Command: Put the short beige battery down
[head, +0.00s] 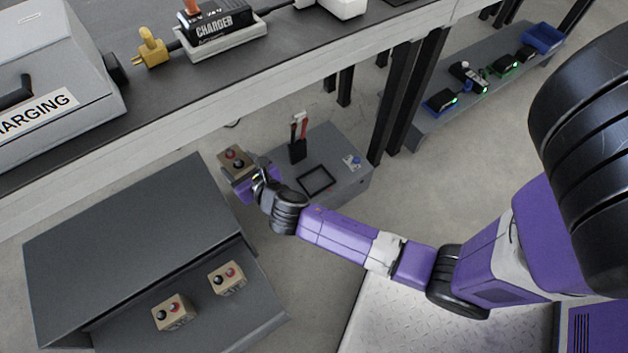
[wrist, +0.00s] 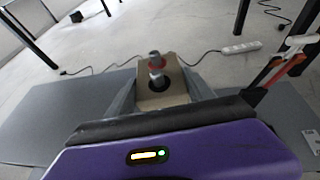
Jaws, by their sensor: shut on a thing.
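The short beige battery (head: 234,158) has one red and one black terminal on top. My gripper (head: 245,175) is shut on it and holds it near the left edge of the low grey cabinet. In the wrist view the battery (wrist: 161,90) sits between the two fingers of my gripper (wrist: 160,100). I cannot tell from these views whether its underside touches anything. Two similar beige batteries stand on the dark lower shelf at the lower left, one on the left (head: 173,313) and one on the right (head: 227,279).
The low grey cabinet (head: 345,185) carries a red-handled switch (head: 298,138), a black square frame (head: 316,181) and a small blue-and-white part (head: 351,162). A dark-topped workbench (head: 130,105) with a charger (head: 222,32) runs behind. A dark grey sloped housing (head: 125,235) covers the shelf's back.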

